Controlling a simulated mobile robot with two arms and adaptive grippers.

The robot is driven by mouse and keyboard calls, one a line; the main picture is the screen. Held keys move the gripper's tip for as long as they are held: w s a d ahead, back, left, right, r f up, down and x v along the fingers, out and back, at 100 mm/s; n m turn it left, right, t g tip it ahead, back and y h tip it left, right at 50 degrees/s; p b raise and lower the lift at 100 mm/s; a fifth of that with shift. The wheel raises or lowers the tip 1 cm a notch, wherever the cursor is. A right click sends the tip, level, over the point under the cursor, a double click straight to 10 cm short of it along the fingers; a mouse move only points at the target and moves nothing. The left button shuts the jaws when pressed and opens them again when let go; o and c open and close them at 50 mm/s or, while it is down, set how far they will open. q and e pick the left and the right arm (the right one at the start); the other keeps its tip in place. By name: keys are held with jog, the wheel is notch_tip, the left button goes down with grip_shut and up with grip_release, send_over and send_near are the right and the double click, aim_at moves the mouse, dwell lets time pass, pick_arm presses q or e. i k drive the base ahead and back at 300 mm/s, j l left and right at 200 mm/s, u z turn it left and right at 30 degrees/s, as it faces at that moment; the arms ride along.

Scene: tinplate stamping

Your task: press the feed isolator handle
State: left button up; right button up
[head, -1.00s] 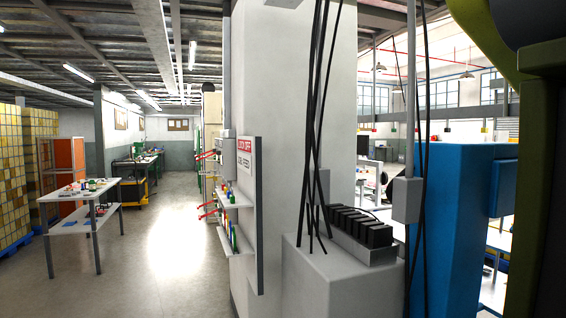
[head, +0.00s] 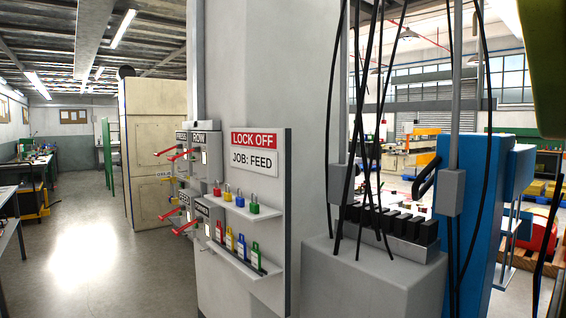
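Several isolator boxes with red handles are on the left side of the pillar in the head view. The upper two are labelled PRESS and ROW, with an upper red handle (head: 180,155) sticking out to the left. The lower two have a left red handle (head: 172,214) and a right red handle (head: 185,228); their labels are too small to read, so I cannot tell which is the feed isolator. A white board (head: 270,160) beside them carries a LOCK OFF sign (head: 254,150) reading JOB: FEED.
Shelves on the board hold coloured padlocks (head: 239,200) and coloured tags (head: 241,246). A grey cabinet (head: 375,280) with hanging black cables and a blue machine (head: 490,200) stand at the right. The floor (head: 90,260) at the left is largely open.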

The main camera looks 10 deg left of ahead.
aim_at(172, 212)
jog(key=j, duration=0.7)
jog(key=i+j, duration=0.1)
jog(key=j, duration=0.6)
jog(key=i+j, duration=0.2)
jog(key=j, duration=0.15)
jog(key=i+j, duration=0.15)
jog(key=j, duration=0.2)
jog(key=i+j, duration=0.2)
jog(key=j, duration=0.2)
jog(key=i+j, duration=0.2)
jog(key=j, duration=0.15)
jog(key=i+j, duration=0.15)
jog(key=j, duration=0.2)
jog(key=i+j, duration=0.2)
jog(key=j, duration=0.15)
